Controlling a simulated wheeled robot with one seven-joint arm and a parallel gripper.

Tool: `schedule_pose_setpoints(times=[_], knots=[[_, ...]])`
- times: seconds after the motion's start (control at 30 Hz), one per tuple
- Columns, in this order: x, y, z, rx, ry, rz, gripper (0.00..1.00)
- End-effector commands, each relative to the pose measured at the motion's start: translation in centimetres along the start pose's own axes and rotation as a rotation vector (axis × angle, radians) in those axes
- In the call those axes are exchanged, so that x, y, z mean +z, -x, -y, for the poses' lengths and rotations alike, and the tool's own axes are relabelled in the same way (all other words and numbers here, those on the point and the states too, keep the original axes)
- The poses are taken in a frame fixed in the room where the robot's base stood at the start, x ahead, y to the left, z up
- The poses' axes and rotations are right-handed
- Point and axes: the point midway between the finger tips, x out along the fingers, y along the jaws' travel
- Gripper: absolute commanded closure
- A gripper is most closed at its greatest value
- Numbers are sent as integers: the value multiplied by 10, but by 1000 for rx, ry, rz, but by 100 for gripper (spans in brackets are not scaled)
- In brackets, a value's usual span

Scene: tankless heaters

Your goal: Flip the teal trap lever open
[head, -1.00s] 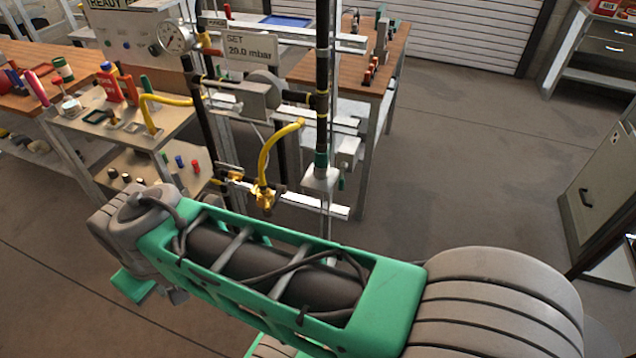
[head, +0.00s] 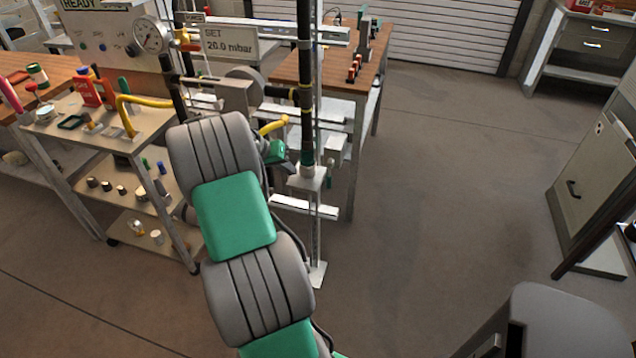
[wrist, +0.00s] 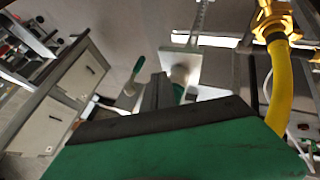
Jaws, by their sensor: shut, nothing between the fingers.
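The teal trap lever (wrist: 138,66) shows in the wrist view as a small upright handle, just left of my fingers. In the head view the lever (head: 329,182) is a small teal piece beside the white bracket under the black vertical pipe. My gripper (wrist: 157,90) is shut and empty, its dark fingers pointing towards the white plate (wrist: 209,66) and pipe end. In the head view my gripper (head: 290,166) is left of the pipe's lower end, partly hidden by my arm. I cannot tell whether the fingers touch anything.
A yellow hose (wrist: 281,88) with a brass fitting (wrist: 272,20) runs close on the right in the wrist view. The black pipe (head: 306,90) stands beside my gripper. A cart (head: 150,140) with small parts is at left. The floor (head: 440,190) at right is clear.

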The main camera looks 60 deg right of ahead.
Motion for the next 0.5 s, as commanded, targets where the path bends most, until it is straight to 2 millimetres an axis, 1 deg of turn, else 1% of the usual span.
schedule_pose_setpoints(times=[0.17,0.27,0.37,0.5], knots=[[0,2,1,-3,2,-1,100],[0,-2,1,-2,3,0,100],[1,-13,0,-1,3,3,100],[1,-40,0,-1,2,3,100]])
